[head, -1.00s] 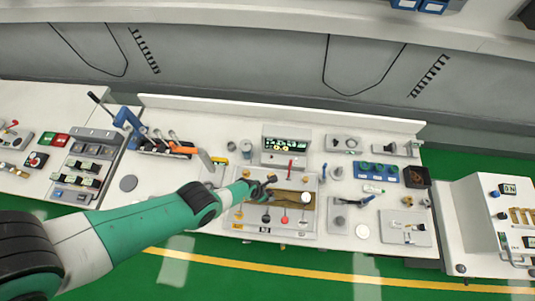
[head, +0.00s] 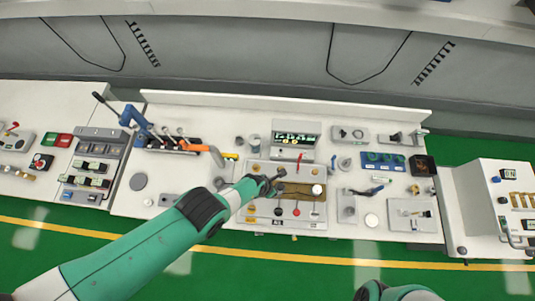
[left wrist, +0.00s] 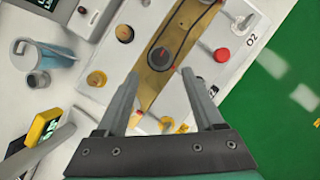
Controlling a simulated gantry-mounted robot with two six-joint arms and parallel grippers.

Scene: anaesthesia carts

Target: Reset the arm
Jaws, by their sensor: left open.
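My left gripper (head: 272,183) hangs over the panel with knobs (head: 258,225) in the middle of the cart top. In the left wrist view its two fingers (left wrist: 158,98) are apart with nothing between them. Below them is a brass strip with a dark round knob (left wrist: 161,58). A red knob (left wrist: 222,55) and yellow knobs are close by. My right arm shows only as a green and dark piece at the bottom edge of the head view; its gripper is out of sight.
A lit display box (head: 295,140) stands behind the panel. A blue clamp-like tool (head: 135,118) and an orange-handled tool (head: 196,147) lie to the left. A blue rack (head: 382,162) and a dark square box (head: 422,166) are at the right. Green floor lies in front.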

